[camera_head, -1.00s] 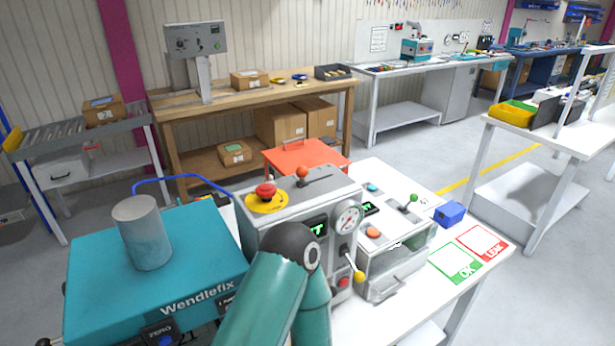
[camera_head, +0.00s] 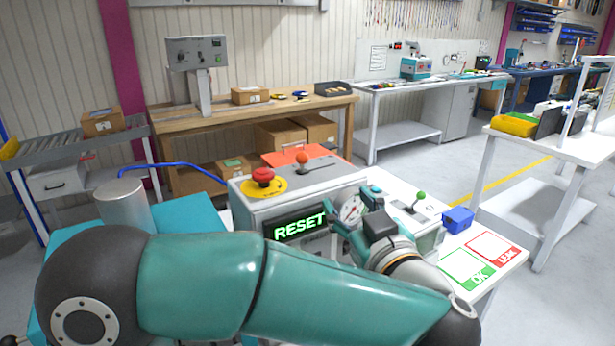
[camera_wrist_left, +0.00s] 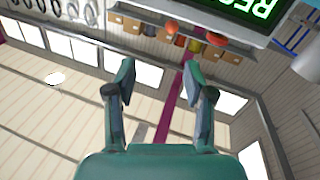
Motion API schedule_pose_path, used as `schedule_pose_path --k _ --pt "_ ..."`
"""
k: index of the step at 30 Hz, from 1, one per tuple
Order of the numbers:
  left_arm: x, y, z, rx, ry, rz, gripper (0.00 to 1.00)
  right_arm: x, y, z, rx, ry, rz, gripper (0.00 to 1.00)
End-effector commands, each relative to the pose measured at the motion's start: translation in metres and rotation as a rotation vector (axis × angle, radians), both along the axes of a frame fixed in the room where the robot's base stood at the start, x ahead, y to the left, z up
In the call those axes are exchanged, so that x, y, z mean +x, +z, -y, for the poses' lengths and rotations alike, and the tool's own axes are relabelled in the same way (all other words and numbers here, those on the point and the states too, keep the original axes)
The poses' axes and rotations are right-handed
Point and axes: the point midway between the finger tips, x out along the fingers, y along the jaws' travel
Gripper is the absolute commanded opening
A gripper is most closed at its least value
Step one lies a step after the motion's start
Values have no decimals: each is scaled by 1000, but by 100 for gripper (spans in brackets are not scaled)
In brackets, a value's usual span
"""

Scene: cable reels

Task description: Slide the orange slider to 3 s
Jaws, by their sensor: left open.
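An orange ball knob (camera_head: 302,158), which looks like the orange slider, stands at a slot on the top of the grey test machine (camera_head: 250,208). Any scale marks there are too small to read. My left gripper (camera_head: 347,210) is in front of the machine, by its round gauge (camera_head: 351,209), right of and lower than the knob. Its fingers are apart and empty, as the left wrist view (camera_wrist_left: 158,76) also shows. The machine's display (camera_head: 299,227) reads RESET. My left arm hides much of the machine's front. My right gripper is not in view.
A red mushroom button (camera_head: 263,176) on a yellow disc stands left of the knob. A green-knobbed lever (camera_head: 420,196) and a blue box (camera_head: 458,220) are to the right. OK and LEAK fields (camera_head: 470,264) mark the white table. A blue hose (camera_head: 175,168) runs behind.

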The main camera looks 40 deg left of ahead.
Motion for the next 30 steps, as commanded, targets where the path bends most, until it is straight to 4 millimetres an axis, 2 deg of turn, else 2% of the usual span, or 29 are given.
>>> schedule_pose_path --k 1,3,7,11,24,30 --pt "-9 3 -3 -13 27 0 53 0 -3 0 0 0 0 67" --pt "-15 6 -8 -20 51 -5 53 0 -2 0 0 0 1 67" --pt "-11 7 -19 -22 62 -9 53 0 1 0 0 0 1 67" --pt "-2 8 -39 -21 62 -10 53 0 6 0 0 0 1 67" --pt "41 8 -121 -20 60 -8 53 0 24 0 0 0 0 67" --pt "55 7 -145 -20 55 -9 53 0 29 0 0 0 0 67"
